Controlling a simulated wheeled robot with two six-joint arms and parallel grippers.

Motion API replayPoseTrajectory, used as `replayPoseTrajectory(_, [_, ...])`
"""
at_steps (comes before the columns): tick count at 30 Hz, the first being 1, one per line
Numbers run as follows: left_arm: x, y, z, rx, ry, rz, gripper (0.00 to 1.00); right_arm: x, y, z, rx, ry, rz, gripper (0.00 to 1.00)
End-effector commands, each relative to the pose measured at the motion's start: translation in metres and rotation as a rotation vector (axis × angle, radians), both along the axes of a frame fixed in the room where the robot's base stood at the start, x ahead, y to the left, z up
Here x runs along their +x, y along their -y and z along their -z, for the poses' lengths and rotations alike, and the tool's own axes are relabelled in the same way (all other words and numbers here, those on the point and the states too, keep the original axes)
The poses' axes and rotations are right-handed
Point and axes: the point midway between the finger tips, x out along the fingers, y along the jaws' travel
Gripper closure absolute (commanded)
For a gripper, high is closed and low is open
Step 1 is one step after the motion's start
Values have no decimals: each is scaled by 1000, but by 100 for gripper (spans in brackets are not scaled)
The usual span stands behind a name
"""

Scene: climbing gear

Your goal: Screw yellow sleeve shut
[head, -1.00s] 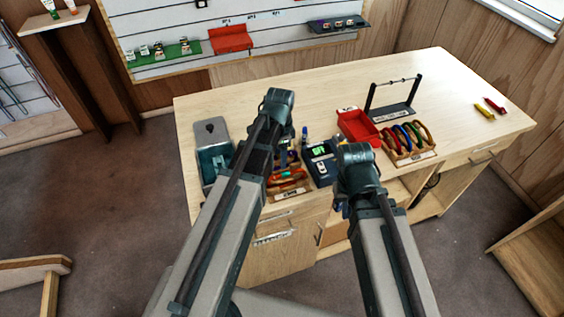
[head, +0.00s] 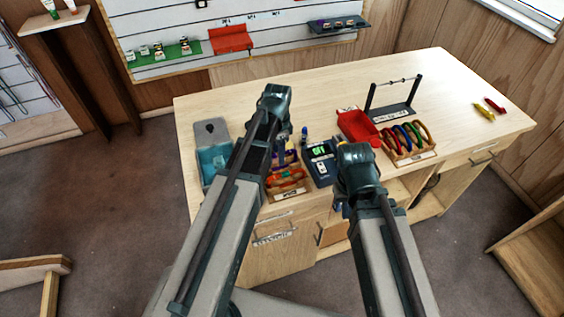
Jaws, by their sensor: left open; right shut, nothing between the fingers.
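A yellow item (head: 484,114) lies at the right end of the bench beside a small red one (head: 495,105); both are too small to show a sleeve. A front wooden rack (head: 292,194) holds orange, red and purple pieces, partly covered by my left arm. I cannot tell which piece has the yellow sleeve. My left arm reaches over this rack, with its open gripper mostly hidden behind the arm. My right arm stands before the bench's front edge, right of the blue device; its gripper is shut and empty, mostly hidden behind the arm.
A blue device with a green display (head: 319,160) stands between my arms. A grey-blue open case (head: 212,135) is at left. A red tray (head: 357,127), a rack of coloured carabiners (head: 408,150) and a black stand (head: 394,111) are right. The bench's back is clear.

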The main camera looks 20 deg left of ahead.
Motion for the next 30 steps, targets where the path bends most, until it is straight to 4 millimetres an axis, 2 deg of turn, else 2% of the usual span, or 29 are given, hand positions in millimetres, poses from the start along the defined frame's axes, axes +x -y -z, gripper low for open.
replayPoseTrajectory(8, [1, -1, -3, 1, 1, 0, 45, 0, 0, -3, 0, 0, 0, 100])
replayPoseTrajectory(30, [1, -1, -28, 1, 1, 0, 45, 0, 0, -28, 0, 0, 0, 100])
